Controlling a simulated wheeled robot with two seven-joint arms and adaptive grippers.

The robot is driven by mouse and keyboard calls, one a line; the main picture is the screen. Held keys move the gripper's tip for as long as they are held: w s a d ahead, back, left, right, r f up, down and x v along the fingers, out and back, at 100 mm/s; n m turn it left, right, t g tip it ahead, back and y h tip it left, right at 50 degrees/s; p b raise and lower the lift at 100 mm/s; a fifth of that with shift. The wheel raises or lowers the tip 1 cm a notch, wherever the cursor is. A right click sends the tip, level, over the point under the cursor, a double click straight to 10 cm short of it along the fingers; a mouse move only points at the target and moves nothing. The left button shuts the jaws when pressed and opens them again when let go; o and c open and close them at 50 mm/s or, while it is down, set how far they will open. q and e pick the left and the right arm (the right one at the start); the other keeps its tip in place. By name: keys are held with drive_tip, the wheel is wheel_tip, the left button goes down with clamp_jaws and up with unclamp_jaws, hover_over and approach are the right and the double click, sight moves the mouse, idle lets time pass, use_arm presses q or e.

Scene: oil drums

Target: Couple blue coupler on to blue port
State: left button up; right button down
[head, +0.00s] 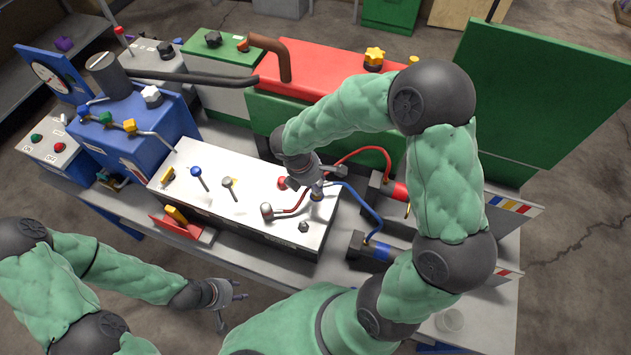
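The blue hose (375,213) rises from a blue-banded cylinder (378,250) and arcs left to its end at my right gripper (317,186). The small blue coupler (318,194) shows at that end, between the fingertips, over the right part of the white-topped box (245,217). The blue port is not clearly visible; the gripper and coupler cover that spot. I cannot tell whether the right fingers are closed on the coupler or just around it. My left gripper (233,305) is open and empty, in front of the bench edge.
A red hose (365,151) runs from a red-banded cylinder (392,189) behind my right gripper to a grey-ended coupler (267,210). A red knob (283,182) and levers (199,178) stand on the box top. A raised green lid (545,95) stands at the right.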

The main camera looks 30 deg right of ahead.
drive_tip(key=shift+f, duration=0.45)
drive_tip(key=shift+f+b, duration=0.85)
drive_tip(key=shift+f, duration=0.05)
idle(1.0)
drive_tip(key=c, duration=0.7)
unclamp_jaws()
drive_tip(key=shift+r, duration=0.1)
drive_tip(key=v, duration=1.2)
